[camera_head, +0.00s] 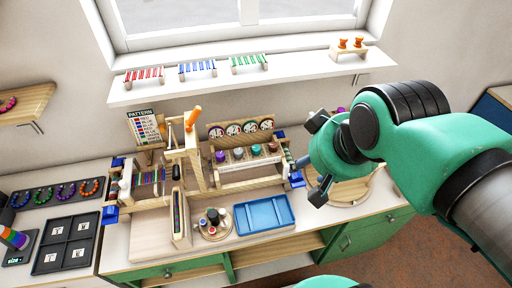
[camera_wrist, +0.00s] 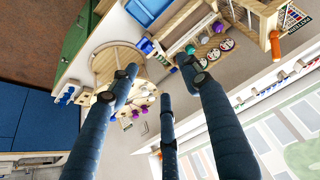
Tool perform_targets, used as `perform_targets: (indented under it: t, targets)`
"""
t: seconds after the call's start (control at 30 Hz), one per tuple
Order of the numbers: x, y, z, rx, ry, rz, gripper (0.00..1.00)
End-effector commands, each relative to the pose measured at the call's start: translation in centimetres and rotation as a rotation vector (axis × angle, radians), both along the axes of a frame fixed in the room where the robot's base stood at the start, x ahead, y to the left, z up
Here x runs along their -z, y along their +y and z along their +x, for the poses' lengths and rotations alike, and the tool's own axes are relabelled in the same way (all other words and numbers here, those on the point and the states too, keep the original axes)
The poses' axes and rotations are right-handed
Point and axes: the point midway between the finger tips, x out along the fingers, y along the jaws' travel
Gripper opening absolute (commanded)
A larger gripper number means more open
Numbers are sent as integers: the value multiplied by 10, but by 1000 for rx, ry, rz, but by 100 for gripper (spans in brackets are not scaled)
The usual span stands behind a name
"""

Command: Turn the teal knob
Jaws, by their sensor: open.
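The teal knob (camera_head: 256,150) is on a wooden panel (camera_head: 232,166) with a row of several knobs under round dials. In the wrist view the teal knob (camera_wrist: 191,49) shows small, close to one of my fingers. My gripper (camera_head: 312,158) is to the right of the panel, raised and apart from it. In the wrist view my gripper (camera_wrist: 160,85) has its three dark fingers spread, with nothing between them. The exact angle of the knob is too small to tell.
A blue tray (camera_head: 264,214) lies in front of the panel. A wooden frame with an orange handle (camera_head: 193,117) stands just left of it. A round wooden board (camera_head: 350,190) lies below my gripper. A window shelf (camera_head: 215,85) runs above and behind.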

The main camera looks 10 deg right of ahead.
Motion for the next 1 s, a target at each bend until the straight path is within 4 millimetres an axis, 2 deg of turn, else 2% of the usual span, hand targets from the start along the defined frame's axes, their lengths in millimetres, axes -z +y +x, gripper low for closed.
perform_targets:
  t: [0.17, 0.37, 0.67, 1.0]
  targets:
    - [-4, 1, 9, 11, 12, 7, 48]
    - [-12, 3, 36, 51, 53, 30, 48]
    - [-18, 9, 103, 151, 143, 76, 48]
    - [2, 19, 181, 275, 248, 116, 48]
